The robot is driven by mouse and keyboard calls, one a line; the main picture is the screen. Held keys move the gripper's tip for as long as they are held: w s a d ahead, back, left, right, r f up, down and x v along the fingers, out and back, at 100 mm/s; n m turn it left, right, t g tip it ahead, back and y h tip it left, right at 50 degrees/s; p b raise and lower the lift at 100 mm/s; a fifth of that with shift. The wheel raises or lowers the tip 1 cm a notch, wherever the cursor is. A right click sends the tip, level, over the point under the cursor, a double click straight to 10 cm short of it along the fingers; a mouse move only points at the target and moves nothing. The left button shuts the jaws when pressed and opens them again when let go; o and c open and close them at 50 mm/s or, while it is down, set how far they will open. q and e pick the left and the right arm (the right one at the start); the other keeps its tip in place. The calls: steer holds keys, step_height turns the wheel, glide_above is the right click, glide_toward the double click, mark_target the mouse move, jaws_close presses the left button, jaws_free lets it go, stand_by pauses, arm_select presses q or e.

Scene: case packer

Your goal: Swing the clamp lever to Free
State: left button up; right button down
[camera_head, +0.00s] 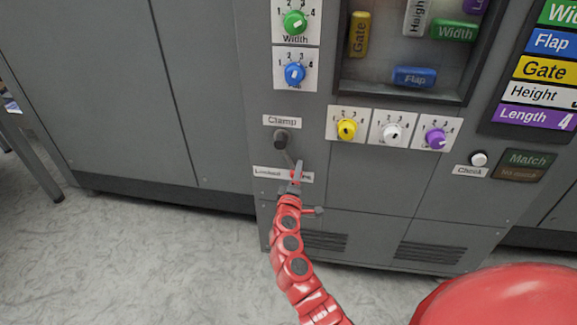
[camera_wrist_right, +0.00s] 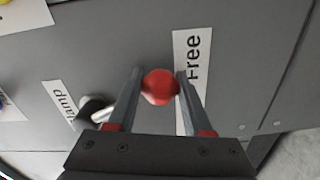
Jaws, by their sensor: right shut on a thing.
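The clamp lever has a dark round pivot (camera_head: 282,140) below the Clamp label (camera_head: 282,121) on the grey machine front. In the head view its arm runs down from the pivot to my right gripper (camera_head: 297,170). In the wrist view the lever's red ball knob (camera_wrist_right: 160,86) sits between the fingers of my right gripper (camera_wrist_right: 159,80), which is shut on it. The metal lever stem (camera_wrist_right: 104,114) shows to the left of the left finger. The Free label (camera_wrist_right: 192,60) lies behind the right finger, partly hidden. My left gripper is not in view.
Yellow (camera_head: 346,130), white (camera_head: 392,132) and purple (camera_head: 436,138) dials sit right of the lever. A green dial (camera_head: 294,23) and a blue dial (camera_head: 295,73) are above it. A white Check button (camera_head: 479,159) is further right. Floor (camera_head: 130,260) is open at left.

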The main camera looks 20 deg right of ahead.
steer(key=shift+s+d+r+n+p, duration=0.45)
steer(key=shift+d+r+n+p, duration=0.25)
steer(key=shift+n+p, duration=0.35)
steer(key=shift+a, duration=0.1)
steer(key=shift+c, duration=1.8)
jaws_free()
steer(key=shift+a, duration=0.1)
steer(key=shift+o, duration=0.3)
steer(key=shift+f, duration=0.1)
steer(key=v, duration=1.7)
steer(key=shift+s, duration=0.2)
